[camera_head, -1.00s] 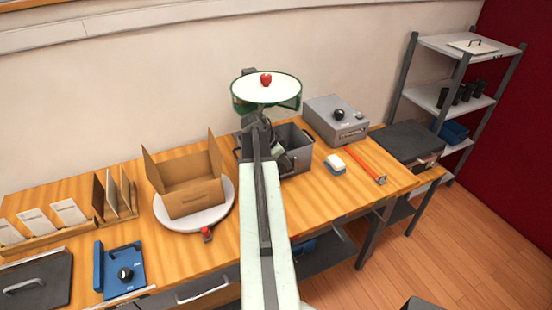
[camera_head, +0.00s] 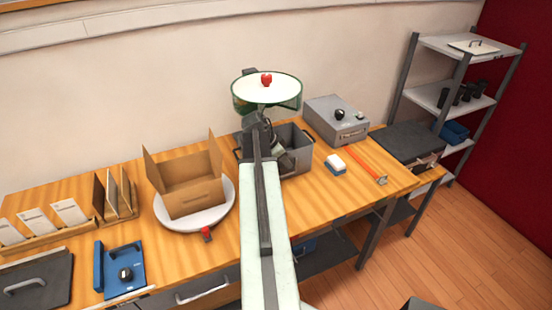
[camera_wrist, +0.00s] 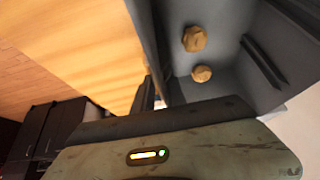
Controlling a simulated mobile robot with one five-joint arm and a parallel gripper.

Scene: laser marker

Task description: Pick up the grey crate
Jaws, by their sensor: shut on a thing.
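The grey crate (camera_head: 299,160) stands at the back of the wooden workbench, its left part hidden behind my arm. My gripper (camera_wrist: 148,98) is shut on the crate's rim or wall; the exact contact is hard to make out. In the wrist view, the crate's inside (camera_wrist: 235,88) fills the upper right, with two brass-coloured hexagonal pieces (camera_wrist: 194,39) in it. In the head view my wrist hides the fingertips. I cannot tell whether the crate is clear of the bench.
A grey box with a knob (camera_head: 335,120) is close at right. A blue-and-white block (camera_head: 335,164) and an orange bar (camera_head: 367,168) lie right. An open cardboard box (camera_head: 190,190) sits left on a white disc.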

